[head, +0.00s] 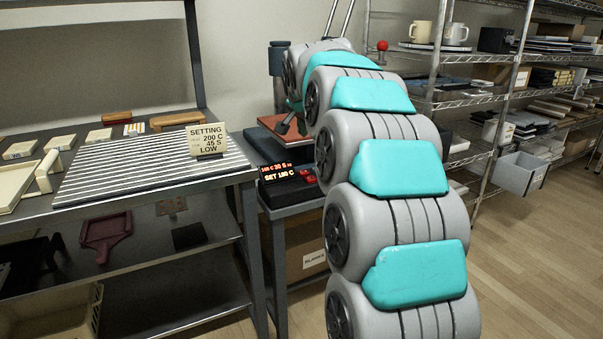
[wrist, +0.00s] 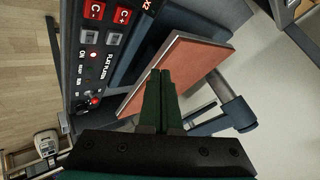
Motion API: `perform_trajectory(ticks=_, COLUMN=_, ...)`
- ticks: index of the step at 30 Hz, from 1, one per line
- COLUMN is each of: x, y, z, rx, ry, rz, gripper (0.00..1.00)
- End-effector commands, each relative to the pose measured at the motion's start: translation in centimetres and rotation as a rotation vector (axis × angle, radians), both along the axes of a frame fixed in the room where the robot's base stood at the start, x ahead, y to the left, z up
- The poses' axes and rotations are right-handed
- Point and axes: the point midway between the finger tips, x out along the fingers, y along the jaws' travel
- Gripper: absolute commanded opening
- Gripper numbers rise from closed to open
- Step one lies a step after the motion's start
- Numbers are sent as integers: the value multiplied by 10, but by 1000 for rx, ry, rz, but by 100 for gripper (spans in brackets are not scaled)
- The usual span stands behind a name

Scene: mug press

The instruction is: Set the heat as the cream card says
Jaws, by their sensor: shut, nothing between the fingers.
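The cream card (head: 208,141) stands at the right end of the striped mat and reads SETTING, 200 C, 45 S, LOW. The press's lit display (head: 276,172) seems to read SET 180 C on its lower line; the upper line is small. In the wrist view the control panel has a red C- button (wrist: 92,10), a red C+ button (wrist: 124,15), grey time buttons (wrist: 113,38) and a small red-tipped switch (wrist: 93,101). My gripper (wrist: 160,72) is shut and empty, its green fingers in front of the reddish platen (wrist: 188,62) and apart from the buttons.
The striped mat (head: 130,172) covers much of the left bench. The press's lever has a red ball (head: 382,46) on its end, beside my arm. Wire shelves (head: 470,95) with mugs stand behind on the right. The wooden floor (head: 530,265) at right is clear.

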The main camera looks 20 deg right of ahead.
Motion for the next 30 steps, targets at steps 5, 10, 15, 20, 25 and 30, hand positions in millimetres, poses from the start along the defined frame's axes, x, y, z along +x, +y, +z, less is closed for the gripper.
perform_trajectory(ticks=5, x=0, y=0, z=0, rx=0, ry=1, rz=1, gripper=0)
perform_trajectory(ticks=10, x=0, y=1, z=-4, rx=0, ry=2, rz=2, gripper=0)
perform_trajectory(ticks=15, x=-1, y=1, z=-16, rx=0, ry=4, rz=2, gripper=0)
perform_trajectory(ticks=20, x=-1, y=1, z=-34, rx=-1, ry=4, rz=2, gripper=0)
perform_trajectory(ticks=25, x=-1, y=1, z=-58, rx=0, ry=6, rz=2, gripper=0)
perform_trajectory(ticks=30, x=0, y=1, z=-80, rx=-1, ry=2, rz=2, gripper=0)
